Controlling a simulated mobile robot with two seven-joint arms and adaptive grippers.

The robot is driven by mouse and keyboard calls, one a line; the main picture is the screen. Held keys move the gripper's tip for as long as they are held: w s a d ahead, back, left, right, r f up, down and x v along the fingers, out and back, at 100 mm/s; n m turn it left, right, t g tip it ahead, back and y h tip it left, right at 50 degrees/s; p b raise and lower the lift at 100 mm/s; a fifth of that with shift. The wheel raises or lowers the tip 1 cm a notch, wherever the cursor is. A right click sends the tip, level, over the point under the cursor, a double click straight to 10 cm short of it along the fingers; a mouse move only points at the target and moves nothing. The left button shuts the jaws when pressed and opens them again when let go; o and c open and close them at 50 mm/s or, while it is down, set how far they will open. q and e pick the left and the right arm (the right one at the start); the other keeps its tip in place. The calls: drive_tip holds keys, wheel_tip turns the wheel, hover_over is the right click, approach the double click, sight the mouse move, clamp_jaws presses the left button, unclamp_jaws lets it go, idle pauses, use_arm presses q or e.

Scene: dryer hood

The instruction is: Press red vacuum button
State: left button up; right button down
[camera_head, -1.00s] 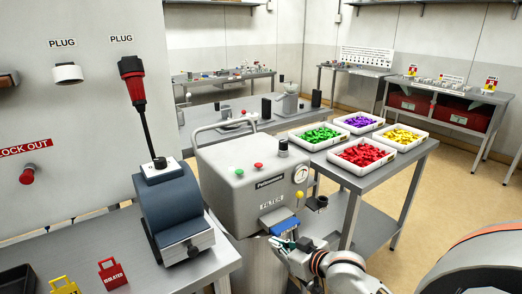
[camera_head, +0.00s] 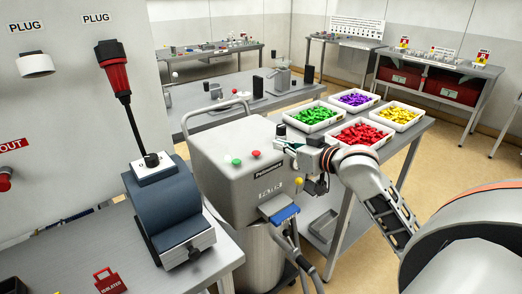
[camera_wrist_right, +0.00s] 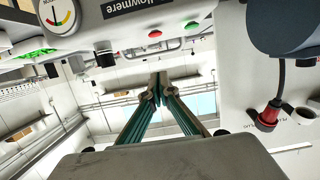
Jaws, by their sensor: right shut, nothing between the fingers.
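The red button (camera_head: 256,154) sits on top of the grey vacuum box (camera_head: 226,175), to the right of a green button (camera_head: 236,162). My right gripper (camera_head: 282,138) is raised at the box's upper right corner, apart from the red button. In the right wrist view, where the box appears upside down, the red button (camera_wrist_right: 155,34) shows above my shut, empty fingertips (camera_wrist_right: 158,82), and the green button (camera_wrist_right: 192,26) is to its right. My left gripper is not in view.
A gauge (camera_wrist_right: 60,14) is on the box's front. A blue-grey device (camera_head: 166,200) with a red plug (camera_head: 114,72) stands left of the box. Trays of coloured pieces, including a red one (camera_head: 358,135), stand on the table behind my right arm. A hose hangs in front of the box.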

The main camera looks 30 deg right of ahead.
hover_over(261, 160)
drive_tip(key=shift+s+f, duration=0.25)
drive_tip(key=shift+f, duration=0.8)
drive_tip(key=f, duration=0.3)
drive_tip(key=shift+w+f, duration=0.1)
drive_tip(key=shift+w, duration=0.2)
drive_tip(key=shift+f, duration=0.55)
